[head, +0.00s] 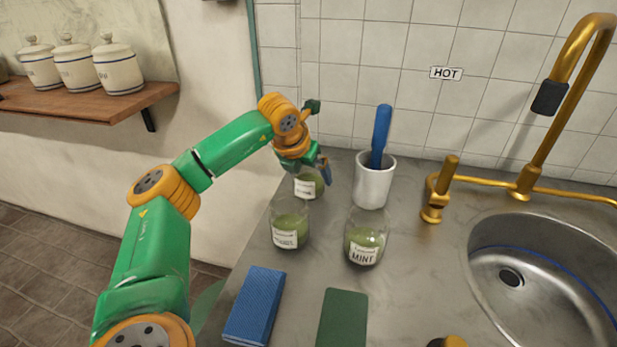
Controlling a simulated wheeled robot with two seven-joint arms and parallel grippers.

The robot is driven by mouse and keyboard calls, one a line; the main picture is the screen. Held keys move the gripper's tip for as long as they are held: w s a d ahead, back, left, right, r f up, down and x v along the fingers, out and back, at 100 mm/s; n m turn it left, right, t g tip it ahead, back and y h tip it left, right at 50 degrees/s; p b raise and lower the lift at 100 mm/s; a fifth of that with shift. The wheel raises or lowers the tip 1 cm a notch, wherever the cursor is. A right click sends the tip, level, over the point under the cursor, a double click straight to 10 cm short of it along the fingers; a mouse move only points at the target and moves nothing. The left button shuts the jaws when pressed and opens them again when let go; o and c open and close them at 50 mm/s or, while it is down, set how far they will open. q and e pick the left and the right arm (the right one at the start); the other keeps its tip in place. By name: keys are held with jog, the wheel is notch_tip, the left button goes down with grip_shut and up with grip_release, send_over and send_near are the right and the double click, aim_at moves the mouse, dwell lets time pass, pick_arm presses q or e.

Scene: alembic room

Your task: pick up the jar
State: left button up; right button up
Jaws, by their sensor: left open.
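Three glass jars with green contents and white labels stand on the grey counter. The back jar (310,186) is partly hidden by my left gripper (322,168). The left jar (290,228) stands in front of it, and the jar labelled MINT (366,240) is to the right. My left gripper is open, at the top of the back jar in the picture. One finger shows clearly; the other is mostly hidden. I cannot tell whether it touches the jar.
A blue sponge (254,305) and a green pad (342,318) lie in front. A brass tap (540,150) and steel sink (545,285) are at right. Canisters (118,68) stand on a shelf.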

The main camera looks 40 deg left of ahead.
pick_arm(q)
jog(key=c, duration=1.2)
